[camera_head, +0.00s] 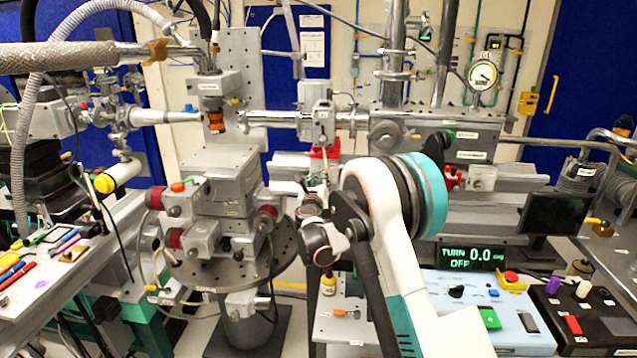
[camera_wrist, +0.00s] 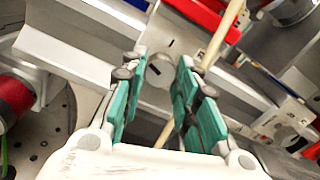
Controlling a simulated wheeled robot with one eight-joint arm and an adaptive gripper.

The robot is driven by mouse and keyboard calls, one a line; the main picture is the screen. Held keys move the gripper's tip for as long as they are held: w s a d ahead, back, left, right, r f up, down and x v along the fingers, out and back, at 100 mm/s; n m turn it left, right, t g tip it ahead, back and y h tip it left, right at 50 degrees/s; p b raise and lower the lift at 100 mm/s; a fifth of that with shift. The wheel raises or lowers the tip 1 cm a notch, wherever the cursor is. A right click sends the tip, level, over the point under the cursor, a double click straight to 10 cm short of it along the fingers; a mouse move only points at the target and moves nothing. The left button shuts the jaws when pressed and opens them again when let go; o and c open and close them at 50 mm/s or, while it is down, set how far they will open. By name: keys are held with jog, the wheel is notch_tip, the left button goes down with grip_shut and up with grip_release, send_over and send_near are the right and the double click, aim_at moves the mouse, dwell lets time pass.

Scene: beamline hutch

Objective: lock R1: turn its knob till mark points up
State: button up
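My gripper (camera_wrist: 161,60) is open in the wrist view, its two teal-padded fingers apart. Between and beyond the fingertips is a pale grey round knob-like part (camera_wrist: 158,74) with a small dark mark. I cannot read a label on it, so I cannot tell for certain that it is the knob of R1, nor exactly which way its mark points. The fingers appear on either side of it; contact cannot be told. In the head view my wrist is at the centre, and the knob is not clearly visible there.
A red part (camera_wrist: 208,16) and a pale rod (camera_wrist: 222,36) lie beyond the fingers. A stage with red knobs (camera_head: 173,238) stands left of my arm in the head view. A display (camera_head: 472,256) reads "TURN 0.0 deg OFF". A control box (camera_head: 470,315) sits at lower right.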

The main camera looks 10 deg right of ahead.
jog(key=shift+c, duration=0.5)
jog(key=m, duration=1.3)
jog(key=shift+m+p, duration=0.3)
jog(key=shift+m, duration=0.1)
jog(key=o, duration=1.1)
jog(key=shift+c, duration=0.2)
jog(key=v, duration=1.2)
